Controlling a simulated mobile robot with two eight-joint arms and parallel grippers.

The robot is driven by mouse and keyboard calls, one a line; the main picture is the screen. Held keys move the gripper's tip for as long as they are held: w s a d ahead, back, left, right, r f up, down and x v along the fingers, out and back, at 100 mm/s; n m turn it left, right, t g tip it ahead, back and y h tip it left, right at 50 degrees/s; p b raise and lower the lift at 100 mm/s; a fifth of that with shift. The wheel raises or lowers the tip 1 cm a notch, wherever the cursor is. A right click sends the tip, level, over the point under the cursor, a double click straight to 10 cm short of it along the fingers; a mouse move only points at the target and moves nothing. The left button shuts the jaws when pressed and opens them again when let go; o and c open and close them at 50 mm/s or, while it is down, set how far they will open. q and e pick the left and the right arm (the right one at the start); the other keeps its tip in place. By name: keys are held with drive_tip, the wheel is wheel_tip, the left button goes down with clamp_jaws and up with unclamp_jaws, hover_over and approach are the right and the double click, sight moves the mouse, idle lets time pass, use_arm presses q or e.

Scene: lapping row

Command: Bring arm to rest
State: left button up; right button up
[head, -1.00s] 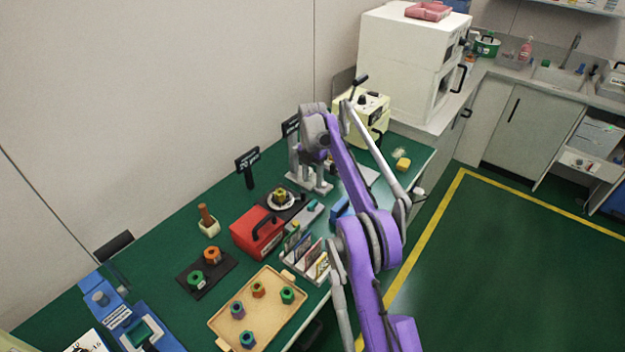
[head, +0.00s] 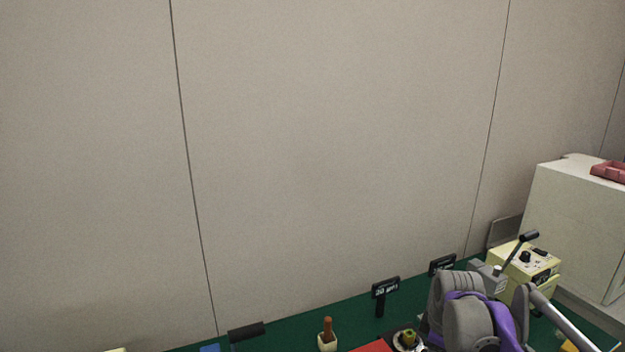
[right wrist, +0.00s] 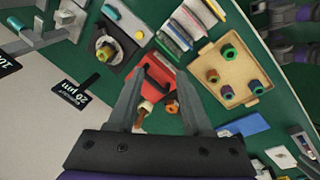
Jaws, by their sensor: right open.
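My right arm (head: 470,312) shows at the lower right of the head view, over the green bench; its gripper is not clearly seen there. In the right wrist view my right gripper (right wrist: 160,88) is open, its two grey fingers apart with nothing held between them. The red box (right wrist: 152,80) with a dark handle lies beyond the fingertips. My left gripper is in neither view.
A wooden tray (right wrist: 206,55) holds several coloured pieces. In the head view, a cream machine (head: 530,268) stands behind my arm, and the wall is bare.

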drive_tip(key=s+a+f+m+t, duration=0.1)
drive_tip(key=s+a+f+m, duration=0.1)
drive_tip(key=s, duration=0.6)
drive_tip(key=s+a+f+m+t, duration=0.1)
drive_tip(key=s+a+f+m, duration=0.2)
drive_tip(key=s+m, duration=0.3)
drive_tip(key=s+a+f+m, duration=0.3)
drive_tip(key=s+f, duration=0.1)
drive_tip(key=s, duration=0.6)
drive_tip(key=shift+s+f+m+t, duration=0.15)
drive_tip(key=shift+s+m+t, duration=0.05)
drive_tip(key=shift+m+t, duration=0.2)
